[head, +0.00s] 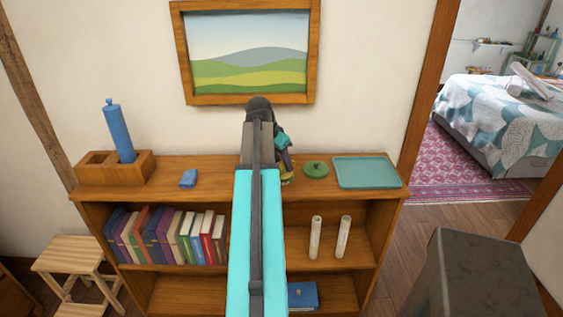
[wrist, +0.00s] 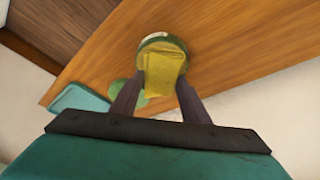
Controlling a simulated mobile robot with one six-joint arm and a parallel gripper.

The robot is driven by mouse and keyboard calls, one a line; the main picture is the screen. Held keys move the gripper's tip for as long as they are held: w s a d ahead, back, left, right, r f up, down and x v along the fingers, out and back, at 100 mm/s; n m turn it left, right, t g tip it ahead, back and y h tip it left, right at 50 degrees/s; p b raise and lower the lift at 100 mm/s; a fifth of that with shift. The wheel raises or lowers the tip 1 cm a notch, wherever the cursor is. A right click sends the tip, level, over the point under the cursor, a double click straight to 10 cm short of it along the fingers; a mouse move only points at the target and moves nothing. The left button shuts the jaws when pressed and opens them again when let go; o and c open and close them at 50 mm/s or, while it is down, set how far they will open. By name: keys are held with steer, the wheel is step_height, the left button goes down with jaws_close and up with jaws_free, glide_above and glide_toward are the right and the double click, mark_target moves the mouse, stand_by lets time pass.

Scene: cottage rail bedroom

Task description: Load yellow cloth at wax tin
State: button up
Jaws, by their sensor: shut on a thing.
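My gripper (wrist: 158,84) is shut on the yellow cloth (wrist: 163,70), which is folded into a small pad between the fingertips. The wax tin (wrist: 154,38) is a round container on the shelf top, its pale and green rim showing just past the cloth. The cloth covers most of the tin in the wrist view, and I cannot tell whether they touch. A round green lid (head: 316,170) with a knob lies to the right of my gripper, and shows partly behind a finger in the wrist view (wrist: 118,92). In the head view my arm hides most of the gripper.
A teal tray (head: 367,172) lies on the right end of the shelf top. A blue folded cloth (head: 188,178) and a wooden holder (head: 116,172) with a blue bottle (head: 119,135) are at left. The bookcase (head: 345,200) backs onto the wall under a framed picture (head: 248,52).

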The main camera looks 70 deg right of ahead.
mark_target(281, 162)
steer(key=shift+a+f, duration=0.1)
steer(key=shift+f, duration=0.5)
stand_by(2.2)
steer(key=shift+r, duration=0.1)
steer(key=shift+r+p, duration=2.1)
steer(key=shift+r, duration=1.35)
steer(key=w+a+f+n+t+b, duration=0.15)
steer(key=w+a+n, duration=0.45)
steer(key=w+a, duration=0.9)
steer(key=w+a+n+t+b, duration=0.1)
steer(key=w+a+n+t, duration=0.3)
steer(key=w+a, duration=1.15)
steer(key=w+a+n+y, duration=0.1)
steer(key=w+a+n, duration=0.3)
steer(key=a, duration=0.8)
steer(key=w+a+n+y+b, duration=0.1)
steer(key=w+a+n, duration=0.3)
steer(key=a, duration=0.8)
steer(key=w+a+n+y+b, duration=0.1)
steer(key=w+a+n, duration=0.4)
steer(key=a, duration=0.7)
steer(key=shift+w+a+f+t+y, duration=0.15)
steer(key=shift+w+a+t+y, duration=0.05)
steer(key=shift+w+t+y, duration=0.3)
